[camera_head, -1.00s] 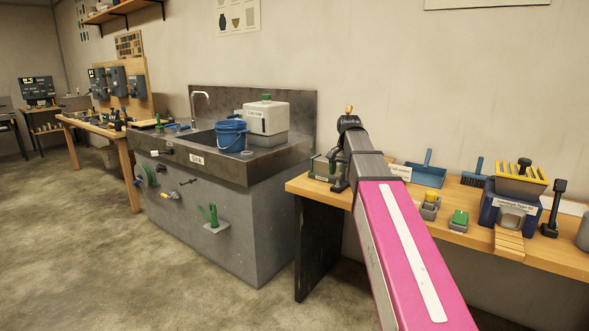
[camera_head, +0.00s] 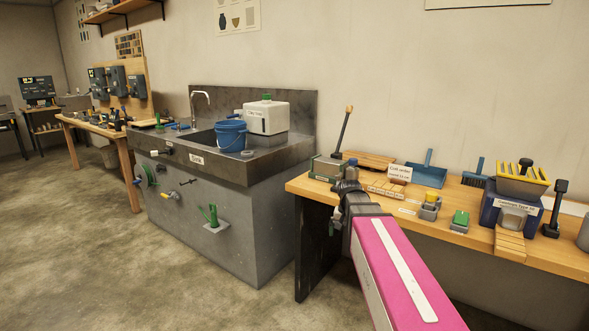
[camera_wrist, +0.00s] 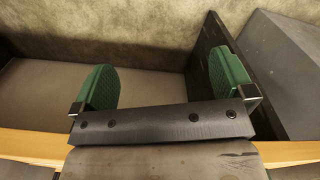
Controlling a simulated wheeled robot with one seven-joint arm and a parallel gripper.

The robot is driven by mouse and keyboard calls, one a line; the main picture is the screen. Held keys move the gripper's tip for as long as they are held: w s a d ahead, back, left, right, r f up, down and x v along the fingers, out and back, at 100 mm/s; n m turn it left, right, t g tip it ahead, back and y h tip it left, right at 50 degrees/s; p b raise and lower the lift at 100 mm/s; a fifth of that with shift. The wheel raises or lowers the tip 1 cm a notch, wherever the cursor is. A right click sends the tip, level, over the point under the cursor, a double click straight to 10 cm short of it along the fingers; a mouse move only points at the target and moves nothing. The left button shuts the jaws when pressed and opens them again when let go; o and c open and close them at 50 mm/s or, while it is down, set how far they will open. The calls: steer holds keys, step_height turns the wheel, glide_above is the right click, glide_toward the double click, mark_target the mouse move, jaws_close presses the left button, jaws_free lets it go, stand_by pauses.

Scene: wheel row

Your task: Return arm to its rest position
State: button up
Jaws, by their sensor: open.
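My arm (camera_head: 400,275) reaches in from the lower right of the head view, with a pink link and a dark wrist. My gripper (camera_head: 335,226) is at the front left edge of the wooden bench and is small and partly hidden by the wrist there. In the wrist view my gripper (camera_wrist: 165,82) shows two green finger pads spread wide apart, with nothing held between them. Beyond the pads are a plain pale surface, a dark upright panel and the floor.
The wooden bench (camera_head: 468,241) carries a blue dustpan (camera_head: 426,175), a small green-topped block (camera_head: 460,219), a blue machine (camera_head: 511,209) and a leaning dark-handled tool (camera_head: 343,131). The grey sink unit (camera_head: 215,205) stands left, with a blue bucket (camera_head: 230,135). Open floor (camera_head: 95,255) lies at left.

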steer(key=s+f+n, duration=0.3)
steer(key=s+f, duration=1)
steer(key=f, duration=0.2)
